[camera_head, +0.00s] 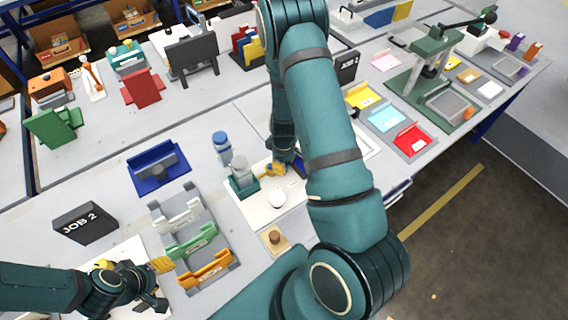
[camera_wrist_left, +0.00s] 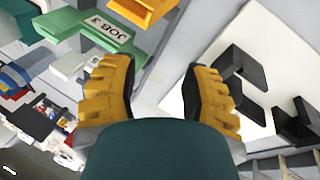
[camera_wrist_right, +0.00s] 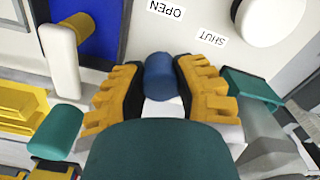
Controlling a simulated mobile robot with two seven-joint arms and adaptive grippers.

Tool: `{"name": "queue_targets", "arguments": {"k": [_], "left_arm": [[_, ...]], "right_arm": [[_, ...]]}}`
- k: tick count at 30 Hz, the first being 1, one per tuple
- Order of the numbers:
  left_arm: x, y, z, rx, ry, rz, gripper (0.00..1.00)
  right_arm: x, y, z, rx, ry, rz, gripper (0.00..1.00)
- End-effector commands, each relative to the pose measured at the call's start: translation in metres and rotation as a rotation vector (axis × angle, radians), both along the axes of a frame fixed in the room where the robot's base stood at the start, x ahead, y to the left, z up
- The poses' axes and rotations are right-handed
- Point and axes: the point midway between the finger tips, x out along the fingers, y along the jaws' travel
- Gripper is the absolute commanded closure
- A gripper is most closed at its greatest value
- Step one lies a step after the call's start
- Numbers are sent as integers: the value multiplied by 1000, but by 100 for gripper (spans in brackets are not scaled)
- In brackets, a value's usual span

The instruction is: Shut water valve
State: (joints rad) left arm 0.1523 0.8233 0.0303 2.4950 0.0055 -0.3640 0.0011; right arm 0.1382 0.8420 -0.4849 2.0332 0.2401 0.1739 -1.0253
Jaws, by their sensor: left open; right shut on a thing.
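My right gripper (camera_wrist_right: 160,88) is shut on a blue rounded handle (camera_wrist_right: 158,76), which sits between its yellow fingers in the right wrist view. A white plate (camera_wrist_right: 130,32) lies beyond it, with an OPEN label (camera_wrist_right: 165,10) and a SHUT label (camera_wrist_right: 212,37). A white round knob (camera_wrist_right: 268,18) is near the SHUT label. In the head view my right arm partly hides the right gripper (camera_head: 277,168), and the valve handle cannot be made out there. My left gripper (camera_wrist_left: 160,92) is open and empty at the lower left of the head view.
Bare table shows around the blue tray.

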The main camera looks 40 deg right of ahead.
Motion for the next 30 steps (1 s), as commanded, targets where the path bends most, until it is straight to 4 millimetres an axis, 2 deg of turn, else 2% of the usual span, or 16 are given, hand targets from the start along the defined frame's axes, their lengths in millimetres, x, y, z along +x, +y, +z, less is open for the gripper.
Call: {"name": "queue_targets", "arguments": {"k": [11, 30], "left_arm": [[0, 0, -4, 1, 0, 0, 53], [0, 0, -7, 1, 0, 0, 53]], "right_arm": [[-4, 7, -1, 0, 2, -169, 100], [-7, 34, -1, 0, 5, -766, 100]]}}
